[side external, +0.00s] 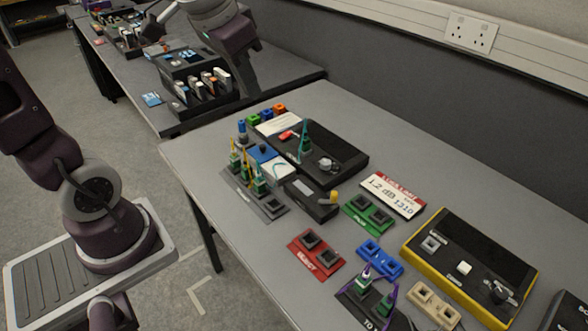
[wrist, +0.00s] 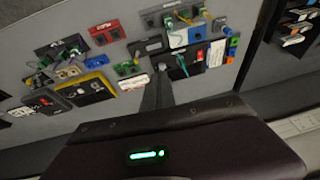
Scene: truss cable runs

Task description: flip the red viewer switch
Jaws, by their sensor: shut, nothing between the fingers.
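A small red part (side external: 286,135), which looks like the red switch, sits on the black box (side external: 340,156) in the middle of the table. A round grey knob (side external: 325,164) is on the same box, and a teal cable end stands up from it. The box also shows in the wrist view (wrist: 188,68). I cannot read its label. My gripper (side external: 243,92) is shut and empty. In the side view it hangs behind and to the left of the box, apart from it. In the wrist view, its dark fingers point toward the devices.
A yellow-edged black box (side external: 470,262) stands at the right. Red (side external: 315,255), green (side external: 368,213) and blue (side external: 379,259) port plates lie in front. Cabled connectors (side external: 258,188) stand upright at the box's left. A rack (side external: 195,75) stands on the table behind.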

